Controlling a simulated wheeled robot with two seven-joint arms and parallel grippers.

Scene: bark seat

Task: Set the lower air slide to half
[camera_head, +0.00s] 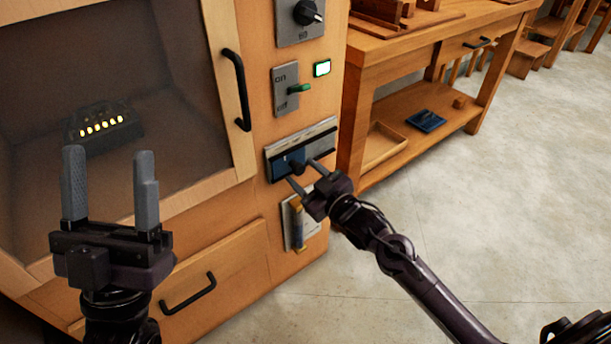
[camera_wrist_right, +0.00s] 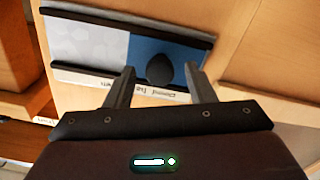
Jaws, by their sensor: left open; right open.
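The air slide (camera_head: 303,148) is a grey panel with dark rails on the cabinet front. Its blue plate (camera_head: 279,168) sits at the left end of the panel in the head view and carries a black knob. The right wrist view shows the blue plate (camera_wrist_right: 143,49), the black knob (camera_wrist_right: 160,68) and a white label strip (camera_wrist_right: 155,90), whose print I cannot read fully. My right gripper (camera_head: 303,174) is open, with its fingertips on either side of the knob; contact cannot be told. My left gripper (camera_head: 110,160) is open and empty before the glass door.
A small panel with a yellowish part (camera_head: 297,225) is below. Door handle (camera_head: 237,90) and drawer handle (camera_head: 190,295) stick out. A workbench (camera_head: 430,40) stands right.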

